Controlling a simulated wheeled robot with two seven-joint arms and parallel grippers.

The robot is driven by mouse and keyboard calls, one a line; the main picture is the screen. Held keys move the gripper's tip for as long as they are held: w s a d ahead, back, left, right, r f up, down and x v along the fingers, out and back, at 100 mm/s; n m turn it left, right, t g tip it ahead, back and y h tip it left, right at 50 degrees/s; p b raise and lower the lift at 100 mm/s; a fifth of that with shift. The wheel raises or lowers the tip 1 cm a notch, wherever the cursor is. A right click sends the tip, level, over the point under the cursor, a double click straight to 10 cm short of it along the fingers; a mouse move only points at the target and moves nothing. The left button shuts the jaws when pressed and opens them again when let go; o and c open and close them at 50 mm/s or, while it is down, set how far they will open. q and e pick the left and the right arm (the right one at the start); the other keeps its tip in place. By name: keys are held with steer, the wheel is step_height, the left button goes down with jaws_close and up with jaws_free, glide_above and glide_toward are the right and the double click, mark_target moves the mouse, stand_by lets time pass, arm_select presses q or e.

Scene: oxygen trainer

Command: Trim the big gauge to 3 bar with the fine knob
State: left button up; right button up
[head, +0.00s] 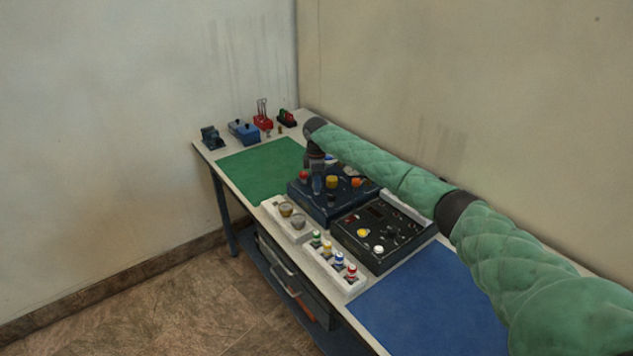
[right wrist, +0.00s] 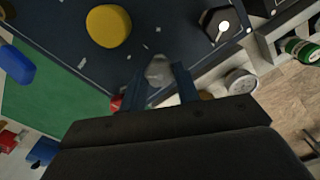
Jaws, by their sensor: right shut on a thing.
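My right gripper (head: 318,192) reaches down over the dark blue trainer box (head: 325,211) at the middle of the bench. In the right wrist view its two fingers (right wrist: 162,88) are shut on a small grey knob (right wrist: 158,70), which I take to be the fine knob. A big yellow knob (right wrist: 108,26) is on the same panel, and it shows in the head view (head: 332,181). A black knob with a white mark (right wrist: 222,25) stands to the right. I cannot make out the big gauge or its reading. My left gripper is in neither view.
A red knob (head: 303,176) and an orange knob (head: 357,182) are close to the gripper. A black panel (head: 364,250) and white trays of cups (head: 272,207) and bottles (head: 346,287) stand nearby. The green mat (head: 255,172) and blue mat (head: 430,300) are clear.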

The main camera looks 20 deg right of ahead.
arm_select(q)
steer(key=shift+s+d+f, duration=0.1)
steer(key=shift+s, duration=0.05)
arm_select(e)
steer(key=shift+r, duration=0.1)
steer(key=o, duration=0.9)
steer(key=shift+o, duration=0.3)
steer(key=shift+r, duration=0.1)
steer(key=shift+w+r+b, duration=0.1)
steer(key=shift+r+b, duration=0.5)
steer(key=shift+r, duration=0.2)
step_height(320, 180, up, 4)
steer(key=shift+r+b, duration=0.2)
steer(key=shift+b, duration=0.65)
steer(key=shift+r, duration=0.75)
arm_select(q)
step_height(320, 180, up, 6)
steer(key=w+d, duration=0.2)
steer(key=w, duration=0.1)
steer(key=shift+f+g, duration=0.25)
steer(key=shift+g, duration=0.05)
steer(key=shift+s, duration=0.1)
